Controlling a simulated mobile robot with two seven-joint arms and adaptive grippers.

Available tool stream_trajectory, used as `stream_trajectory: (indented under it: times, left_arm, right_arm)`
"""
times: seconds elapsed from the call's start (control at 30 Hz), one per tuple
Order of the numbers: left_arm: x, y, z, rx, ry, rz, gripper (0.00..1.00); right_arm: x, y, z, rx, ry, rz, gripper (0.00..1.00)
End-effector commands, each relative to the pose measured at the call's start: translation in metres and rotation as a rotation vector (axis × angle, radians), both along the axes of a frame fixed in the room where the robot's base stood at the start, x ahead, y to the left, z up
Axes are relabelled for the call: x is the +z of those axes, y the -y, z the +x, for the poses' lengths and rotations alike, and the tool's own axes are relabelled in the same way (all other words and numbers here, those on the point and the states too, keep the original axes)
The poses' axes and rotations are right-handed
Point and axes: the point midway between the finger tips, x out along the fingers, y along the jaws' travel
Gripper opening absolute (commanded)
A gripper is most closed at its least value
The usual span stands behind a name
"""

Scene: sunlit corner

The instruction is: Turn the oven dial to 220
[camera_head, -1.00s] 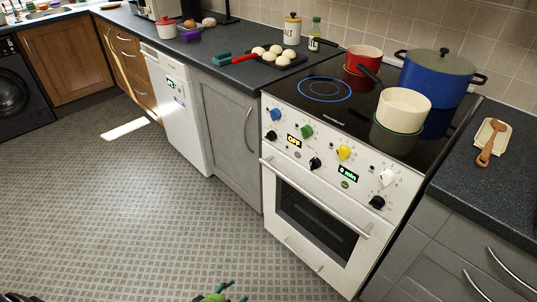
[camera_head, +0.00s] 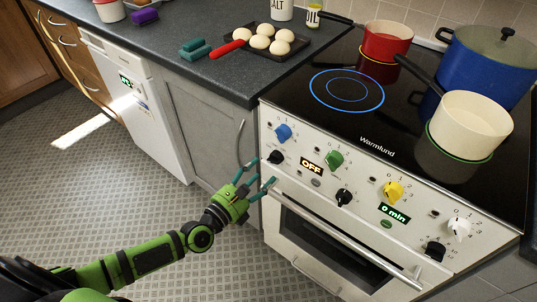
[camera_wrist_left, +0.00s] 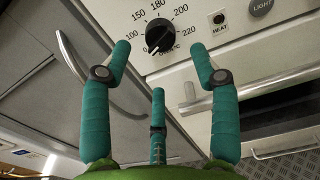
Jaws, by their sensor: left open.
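The oven dial is a black round knob (camera_head: 275,157) at the left end of the white oven's control panel, below the blue knob. In the left wrist view the dial (camera_wrist_left: 160,36) shows at the top, with 100, 150, 180, 200 and 220 printed around it. Its white mark points down and slightly left, away from the 220 at its right. My left gripper (camera_head: 266,171) is open and empty, just in front of and below the dial, apart from it. Its teal fingers (camera_wrist_left: 161,75) spread on either side below the dial. My right gripper is out of view.
The oven handle (camera_head: 345,240) runs below the panel. Other knobs, green (camera_head: 334,159), yellow (camera_head: 393,191) and black (camera_head: 344,197), sit to the right. A grey cabinet handle (camera_head: 241,147) stands left of the gripper. Pots stand on the hob above.

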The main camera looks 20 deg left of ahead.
Motion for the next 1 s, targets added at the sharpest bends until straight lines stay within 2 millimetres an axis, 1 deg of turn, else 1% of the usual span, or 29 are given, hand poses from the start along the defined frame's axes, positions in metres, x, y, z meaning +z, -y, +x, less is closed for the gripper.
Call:
stream_trajectory:
  times: [0.03,0.13,0.2,0.27,0.43,0.6,0.7,0.73,0.77,0.8,0.87,1.0]
  left_arm:
    - [0.003,0.003,0.008,0.001,0.004,0.0,0.61]
    - [0.002,0.008,0.024,0.001,0.004,0.002,0.61]
    - [0.002,0.012,0.034,0.001,0.004,0.004,0.61]
    - [0.002,0.014,0.041,0.001,0.004,0.003,0.61]
    - [0.001,0.019,0.053,0.0,0.002,0.005,0.61]
    - [0.0,0.02,0.055,0.0,0.001,0.006,0.61]
    - [0.0,0.02,0.055,0.0,0.001,0.006,0.61]
    - [0.0,0.02,0.055,0.0,0.001,0.006,0.57]
    - [0.0,0.02,0.055,0.0,0.001,0.006,0.45]
    - [0.0,0.02,0.055,0.0,0.001,0.006,0.29]
    - [0.0,0.02,0.055,0.0,0.001,0.006,0.06]
    - [0.0,0.02,0.055,0.0,0.0,0.006,0.05]
  right_arm:
    - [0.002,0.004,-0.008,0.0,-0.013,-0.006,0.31]
    - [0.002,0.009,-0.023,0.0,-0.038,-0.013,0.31]
    - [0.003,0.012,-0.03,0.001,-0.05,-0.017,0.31]
    - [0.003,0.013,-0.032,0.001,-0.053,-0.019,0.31]
    - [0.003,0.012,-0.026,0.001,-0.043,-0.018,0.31]
    - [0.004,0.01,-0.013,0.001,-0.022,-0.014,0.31]
    - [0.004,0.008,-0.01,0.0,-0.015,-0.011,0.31]
    - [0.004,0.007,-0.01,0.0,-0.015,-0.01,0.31]
    - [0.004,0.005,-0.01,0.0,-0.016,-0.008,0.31]
    - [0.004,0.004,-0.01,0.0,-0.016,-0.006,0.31]
    - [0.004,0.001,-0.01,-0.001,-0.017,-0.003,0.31]
    - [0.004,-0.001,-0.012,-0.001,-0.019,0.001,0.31]
